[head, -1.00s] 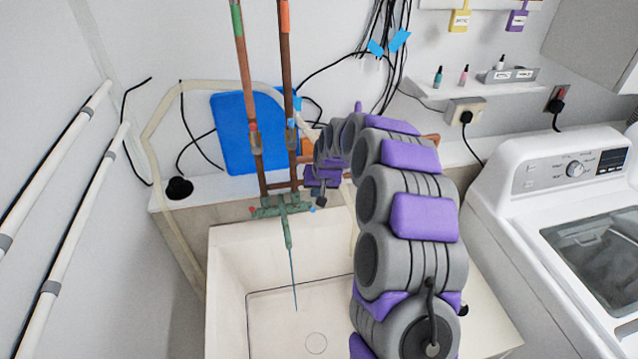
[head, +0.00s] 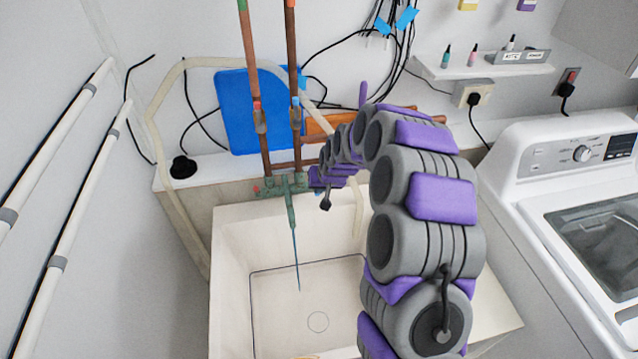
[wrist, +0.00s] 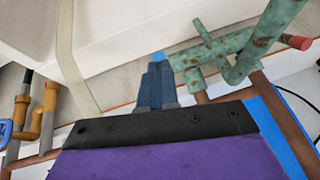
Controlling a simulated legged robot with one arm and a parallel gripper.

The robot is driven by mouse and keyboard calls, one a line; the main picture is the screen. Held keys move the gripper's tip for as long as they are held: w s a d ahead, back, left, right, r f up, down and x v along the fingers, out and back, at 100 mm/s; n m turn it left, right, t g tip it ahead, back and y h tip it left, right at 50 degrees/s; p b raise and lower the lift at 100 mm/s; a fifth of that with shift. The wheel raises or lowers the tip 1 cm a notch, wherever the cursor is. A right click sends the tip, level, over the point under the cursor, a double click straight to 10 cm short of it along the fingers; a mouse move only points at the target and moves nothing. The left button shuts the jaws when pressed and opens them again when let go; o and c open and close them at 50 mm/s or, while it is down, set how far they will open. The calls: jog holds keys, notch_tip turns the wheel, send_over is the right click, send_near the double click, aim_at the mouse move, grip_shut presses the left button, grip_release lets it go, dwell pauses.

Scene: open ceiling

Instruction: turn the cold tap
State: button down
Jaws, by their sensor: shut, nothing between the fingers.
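The green tap body (head: 287,186) is fixed to the copper pipes above the white sink, with a red handle (head: 257,190) on its left. A thin blue stream runs down from its spout. In the wrist view, the green body (wrist: 240,52) and red end (wrist: 299,43) are at the upper right. The blue cold tap end (wrist: 158,57) shows just beyond the fingertips of my gripper (wrist: 157,72). My gripper is shut and empty; I cannot tell whether it touches the cold tap. In the head view, my gripper (head: 315,180) is just right of the tap and covers its cold side.
The white sink (head: 230,280) lies below. Copper pipes (head: 252,90) rise behind the tap, with a blue board (head: 232,120) against the wall. A washing machine (head: 560,170) stands at the right. Brass-coloured valves (wrist: 45,110) show at the wrist view's left.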

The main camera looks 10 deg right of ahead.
jog(key=shift+s+f, duration=0.4)
jog(key=shift+f, duration=0.1)
jog(key=shift+r, duration=0.15)
jog(key=p+v, duration=0.2)
jog(key=v, duration=1.1)
jog(key=s+r+g+b, duration=0.1)
jog(key=s+g, duration=0.1)
jog(key=s, duration=1.1)
jog(key=s+a+r+g+h, duration=0.1)
jog(key=s+r+g, duration=0.1)
jog(key=s, duration=1.2)
jog(key=s+r+n+g+b, duration=0.1)
jog(key=s+g, duration=0.2)
jog(key=s, duration=1.1)
jog(key=shift+s+a+r+h+b, duration=0.25)
jog(key=shift+h+b, duration=0.05)
jog(key=shift+b, duration=0.05)
